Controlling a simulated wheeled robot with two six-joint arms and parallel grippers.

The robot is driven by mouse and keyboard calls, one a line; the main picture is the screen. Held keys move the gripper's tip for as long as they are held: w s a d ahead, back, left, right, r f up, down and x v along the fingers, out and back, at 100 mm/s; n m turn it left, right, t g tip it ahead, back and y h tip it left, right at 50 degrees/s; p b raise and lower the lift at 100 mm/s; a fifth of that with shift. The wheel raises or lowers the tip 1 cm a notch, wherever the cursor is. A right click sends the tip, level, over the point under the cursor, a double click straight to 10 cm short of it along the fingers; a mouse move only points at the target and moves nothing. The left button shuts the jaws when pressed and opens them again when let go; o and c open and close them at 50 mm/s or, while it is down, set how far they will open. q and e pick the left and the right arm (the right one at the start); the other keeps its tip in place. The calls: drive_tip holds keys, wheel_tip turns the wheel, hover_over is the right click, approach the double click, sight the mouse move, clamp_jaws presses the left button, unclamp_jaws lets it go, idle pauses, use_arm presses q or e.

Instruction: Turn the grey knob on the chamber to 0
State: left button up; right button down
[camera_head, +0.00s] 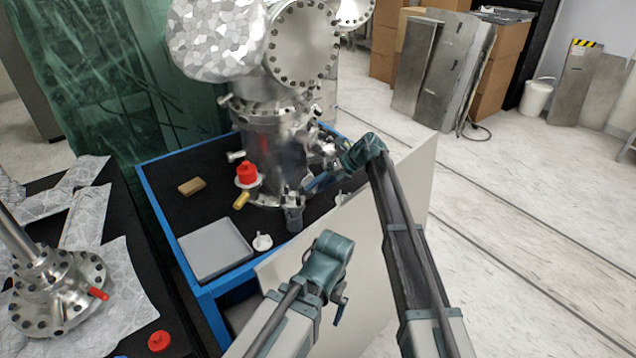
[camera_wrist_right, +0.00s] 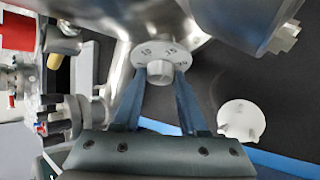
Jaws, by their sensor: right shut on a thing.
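The steel vacuum chamber (camera_head: 275,155) stands on the dark top of the blue-edged bench. In the right wrist view, a light grey round dial (camera_wrist_right: 152,51) shows numbers, of which 10 and 15 are fairly clear. A short grey knob (camera_wrist_right: 160,72) sticks out from its middle. My right gripper (camera_wrist_right: 158,78) has its two blue fingers shut on the knob, one on each side. In the head view, my right gripper (camera_head: 293,203) is low at the chamber's front and hides the knob. My left arm shows at the bottom, but its fingers do not.
A grey tray (camera_head: 215,247), a small white piece (camera_head: 262,242), a red knob (camera_head: 247,172) and a tan block (camera_head: 192,186) are on or above the bench. A pale panel (camera_head: 410,190) stands at the bench's right side. Open floor lies to the right.

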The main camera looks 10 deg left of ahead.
drive_tip(key=shift+s+a+r+n+t+h+p, duration=0.15)
drive_tip(key=shift+n+t+h+p, duration=0.1)
drive_tip(key=shift+n+h+p, duration=0.15)
drive_tip(key=shift+s+d+r+n+t+h+p, duration=0.1)
drive_tip(key=shift+n+t+h+p, duration=0.15)
drive_tip(key=shift+n, duration=0.25)
drive_tip(key=shift+w+f+n+t+h, duration=0.15)
drive_tip(key=shift+f+n+t+h, duration=0.05)
drive_tip(key=shift+n+t+h, duration=0.1)
use_arm(q)
wheel_tip(320, 180, up, 2)
drive_tip(key=shift+r, duration=0.1)
use_arm(e)
drive_tip(key=shift+c, duration=2.2)
unclamp_jaws()
use_arm(q)
wheel_tip(320, 180, up, 11)
drive_tip(key=p, duration=1.1)
use_arm(e)
drive_tip(key=w+v, duration=0.1)
drive_tip(key=v, duration=1.2)
drive_tip(key=shift+s+d+r, duration=0.25)
drive_tip(key=shift+s+d, duration=0.05)
drive_tip(key=shift+s, duration=0.1)
